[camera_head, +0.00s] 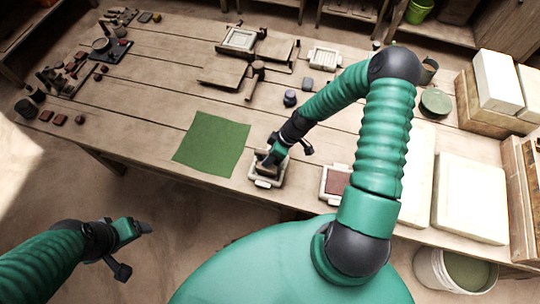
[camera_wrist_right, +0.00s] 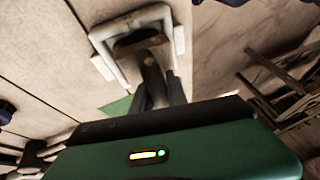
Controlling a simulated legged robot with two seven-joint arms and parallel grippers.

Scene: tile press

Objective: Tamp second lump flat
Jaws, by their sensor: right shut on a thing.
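A pale square mould (camera_head: 266,183) with side lugs sits near the front edge of the table; it also shows in the wrist view (camera_wrist_right: 104,38). My right gripper (camera_head: 273,157) is over this mould, pointing down, shut on a tamper (camera_wrist_right: 138,40) whose brown block is at the mould's opening. The gripper and tamper hide the inside, so the lump is not visible, and I cannot tell how deep the block sits. A second pale mould (camera_head: 325,190) to the right holds a flat reddish-brown fill (camera_head: 339,182). My left gripper (camera_head: 146,227) is off the table's front; its jaw opening is unclear.
A green cloth (camera_head: 211,143) lies left of the mould. A wooden mallet (camera_head: 255,80), a dark round pot (camera_head: 290,98) and pale frames (camera_head: 324,58) lie farther back. Big white slabs (camera_head: 469,198) fill the right side. A bucket (camera_head: 455,272) stands on the floor.

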